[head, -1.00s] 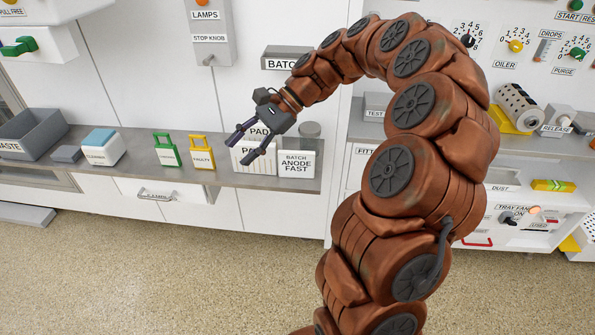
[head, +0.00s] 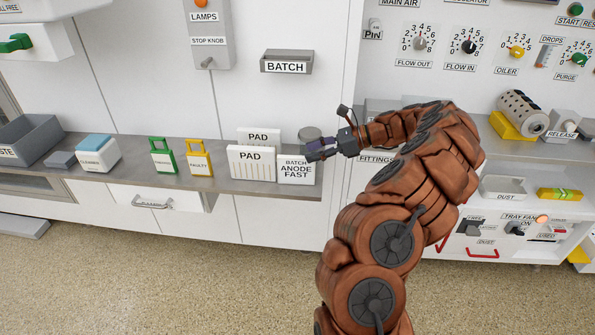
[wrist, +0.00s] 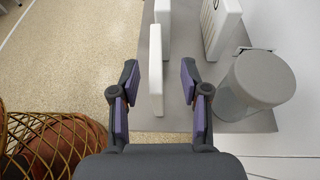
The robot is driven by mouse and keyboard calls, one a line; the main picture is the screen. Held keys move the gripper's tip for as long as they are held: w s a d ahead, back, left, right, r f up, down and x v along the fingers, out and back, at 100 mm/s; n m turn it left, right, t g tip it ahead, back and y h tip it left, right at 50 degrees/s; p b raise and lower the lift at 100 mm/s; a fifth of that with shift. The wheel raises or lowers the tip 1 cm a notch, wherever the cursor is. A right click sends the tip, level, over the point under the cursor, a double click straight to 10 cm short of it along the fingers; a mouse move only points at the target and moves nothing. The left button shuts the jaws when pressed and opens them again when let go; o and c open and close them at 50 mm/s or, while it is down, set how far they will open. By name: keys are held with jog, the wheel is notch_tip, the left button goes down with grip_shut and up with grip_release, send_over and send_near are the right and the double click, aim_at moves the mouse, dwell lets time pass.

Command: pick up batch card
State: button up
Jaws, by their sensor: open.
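The batch card (head: 296,171) is a white plate lettered BATCH ANODE FAST, standing upright at the right end of the grey shelf. In the wrist view it shows as a thin white edge (wrist: 156,88). My gripper (head: 309,151) is at the card's upper right, reaching in from the right. In the wrist view my gripper (wrist: 158,68) is open, with one purple-padded finger on each side of the card. Gaps show between card and pads, wider on the right; I cannot tell whether the fingers are level with it.
Two PAD blocks (head: 251,164) stand just left of the card. A grey round jar (wrist: 256,84) stands close to the right finger. A BATCH holder (head: 286,66) is on the wall above. The shelf (head: 228,187) ends just right of the card.

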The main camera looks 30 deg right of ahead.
aim_at(299, 157)
jog(key=shift+s+x, duration=0.25)
jog(key=shift+x, duration=2.55)
jog(key=shift+a, duration=0.15)
jog(key=shift+c, duration=0.3)
grip_shut()
